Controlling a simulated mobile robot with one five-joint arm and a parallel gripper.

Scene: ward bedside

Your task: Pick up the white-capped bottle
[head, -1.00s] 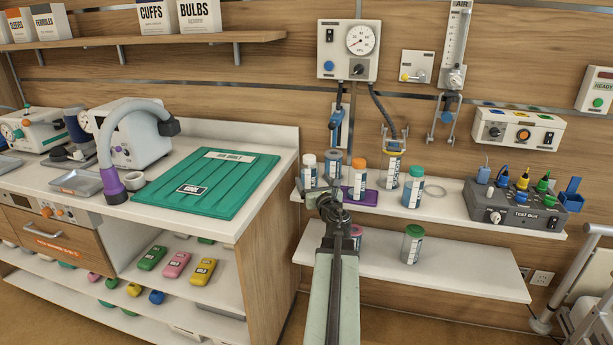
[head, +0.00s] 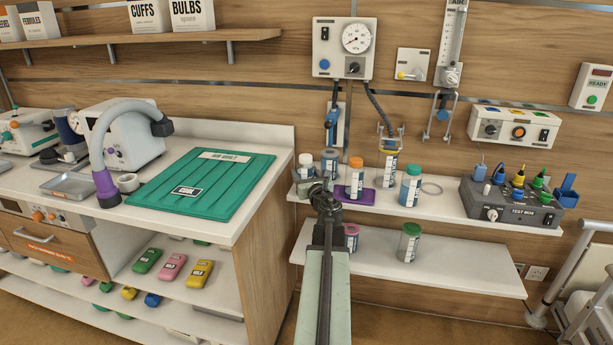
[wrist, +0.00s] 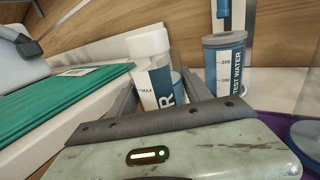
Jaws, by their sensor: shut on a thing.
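The white-capped bottle (head: 306,167) has a clear body, blue contents and a white label. It stands at the left end of the upper wall shelf (head: 430,209). In the wrist view the bottle (wrist: 153,75) sits between my two fingers, its label and cap in sight and its base hidden by my gripper. My gripper (wrist: 157,97) is shut on it. In the head view my gripper (head: 316,184) reaches the bottle from the front, and my arm hides its lower part.
Close right of the bottle is a grey-lidded TEST WATER container (wrist: 225,65). An orange-capped bottle (head: 354,180) stands on a purple mat, with a teal-capped bottle (head: 411,186) further right. The counter with the green mat (head: 205,183) is to the left.

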